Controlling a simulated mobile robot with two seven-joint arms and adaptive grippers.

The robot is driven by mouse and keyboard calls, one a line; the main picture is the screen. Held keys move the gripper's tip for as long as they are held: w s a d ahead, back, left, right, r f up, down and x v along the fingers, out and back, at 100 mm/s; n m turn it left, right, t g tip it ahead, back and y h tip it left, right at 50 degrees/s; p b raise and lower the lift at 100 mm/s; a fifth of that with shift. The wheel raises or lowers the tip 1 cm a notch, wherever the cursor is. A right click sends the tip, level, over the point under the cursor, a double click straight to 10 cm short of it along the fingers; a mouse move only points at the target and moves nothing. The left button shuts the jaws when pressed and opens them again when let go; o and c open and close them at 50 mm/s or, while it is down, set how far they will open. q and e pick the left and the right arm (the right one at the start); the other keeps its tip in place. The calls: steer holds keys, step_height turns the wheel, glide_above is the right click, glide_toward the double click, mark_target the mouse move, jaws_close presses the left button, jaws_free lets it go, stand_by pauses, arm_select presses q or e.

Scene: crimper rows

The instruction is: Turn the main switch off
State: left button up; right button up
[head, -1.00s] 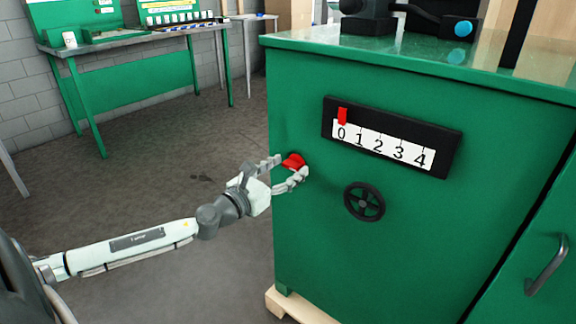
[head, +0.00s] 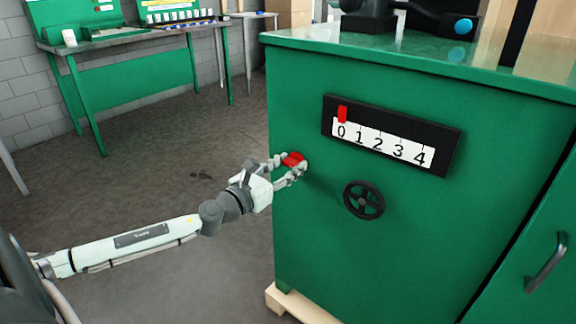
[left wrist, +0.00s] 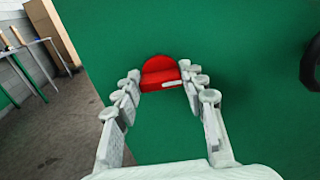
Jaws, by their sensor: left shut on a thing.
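The main switch, a red knob (head: 293,159), sits on the green cabinet's front (head: 310,225), left of the black handwheel. My left gripper (head: 287,169) is at the knob, with its fingertips on either side of it and shut on it. In the left wrist view the red switch (left wrist: 160,73) shows between the fingertips of my left gripper (left wrist: 164,80), with a pale bar across its lower part. My right gripper is not in view.
A black handwheel (head: 364,200) sticks out right of the switch. Above it is a black scale (head: 390,137) marked 0 to 4, its red pointer at 0. A green workbench (head: 140,83) stands at the back left.

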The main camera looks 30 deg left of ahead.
arm_select(q)
steer(key=shift+n, duration=0.3)
steer(key=n, duration=0.3)
steer(key=shift+n, duration=0.4)
steer(key=n+p, duration=0.1)
steer(key=n, duration=0.1)
steer(key=shift+a+r+n, duration=0.1)
steer(key=shift+n, duration=0.7)
steer(key=shift+n+p, duration=0.45)
steer(key=shift+n, duration=0.45)
steer(key=n+p, duration=0.1)
steer(key=n, duration=0.2)
steer(key=shift+a+n, duration=0.1)
steer(key=shift+n, duration=1.3)
steer(key=shift+f+n, duration=0.2)
steer(key=shift+n, duration=0.8)
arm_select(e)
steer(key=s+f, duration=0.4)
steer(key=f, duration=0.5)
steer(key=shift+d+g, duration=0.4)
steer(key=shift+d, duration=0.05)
arm_select(q)
steer(key=shift+n, duration=0.3)
